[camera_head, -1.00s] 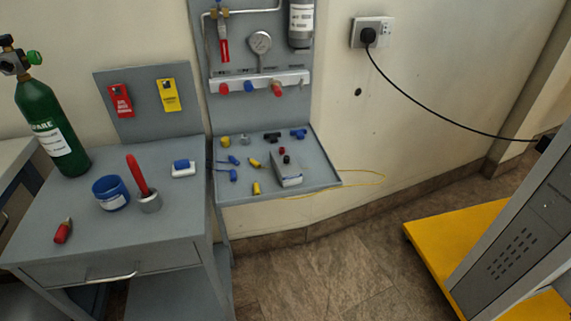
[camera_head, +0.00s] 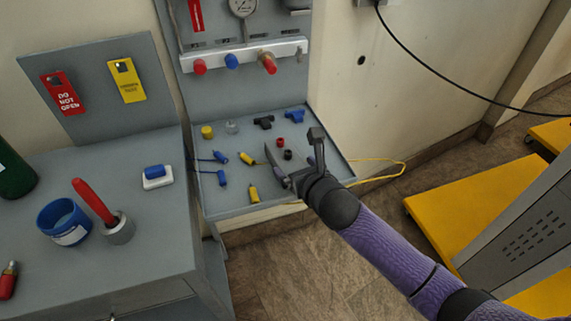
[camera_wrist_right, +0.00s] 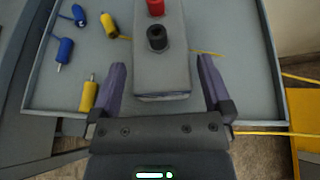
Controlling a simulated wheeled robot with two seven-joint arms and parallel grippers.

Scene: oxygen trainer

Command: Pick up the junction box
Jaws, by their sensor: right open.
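The junction box (camera_wrist_right: 158,72) is a light grey box lying on the grey shelf. It has a red terminal (camera_head: 281,142) and a black terminal (camera_head: 288,155) on top. In the right wrist view its near end lies between the two fingers of my right gripper (camera_wrist_right: 162,64). Both fingers stand apart from its sides, with a gap on each side. In the head view my right gripper (camera_head: 292,143) is open over the box and hides much of it. I cannot tell how far above the shelf the fingertips are. My left gripper is not in view.
Blue plugs (camera_head: 222,179) and yellow plugs (camera_head: 254,194) lie left of the box on the shelf (camera_head: 228,206). Black and blue fittings (camera_head: 295,116) lie behind it. A yellow wire (camera_head: 385,176) hangs past the shelf's right edge. A bench (camera_head: 150,225) stands at left.

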